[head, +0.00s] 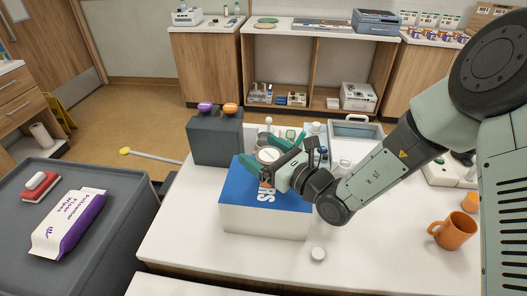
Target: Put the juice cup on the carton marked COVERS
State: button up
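The carton (236,186) has a blue top and white sides and stands on the white table. Only the letters "RS" of its marking show; my gripper covers the rest. My gripper (268,159) is over the carton's back part, its green fingers on either side of a round, pale-rimmed cup (268,155), which looks like the juice cup. I cannot tell whether the fingers press on the cup or stand apart from it. The cup's lower part is hidden, so I cannot tell whether it rests on the carton or hangs above it.
A dark grey box (215,142) with purple and orange knobs stands behind left of the carton. A small white round item (318,254) lies in front. An orange mug (453,231) is at right. A grey tray (357,131) and small bottles are behind. The table's front left is clear.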

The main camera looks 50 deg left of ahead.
jog(key=shift+r, duration=0.2)
jog(key=d, duration=0.4)
jog(key=w+d, duration=0.1)
jog(key=d, duration=0.7)
jog(key=shift+w, duration=0.4)
jog(key=s+d+r+n+g+h, duration=0.35)
jog(key=d+r+n+h, duration=0.25)
jog(key=d+r+n, duration=0.45)
jog(key=d+r+n+t+h, duration=0.2)
jog(key=d+r+t+h, duration=0.1)
jog(key=d, duration=0.6)
jog(key=d+r+n+t+h, duration=0.2)
jog(key=d+r+t+h, duration=0.2)
jog(key=d, duration=0.6)
jog(key=d+r+n+t+h, duration=0.2)
jog(key=d+r+t+h, duration=0.2)
jog(key=d, duration=0.6)
jog(key=shift+d+t+h, duration=0.15)
jog(key=shift+t+h, duration=0.25)
jog(key=shift+t, duration=0.05)
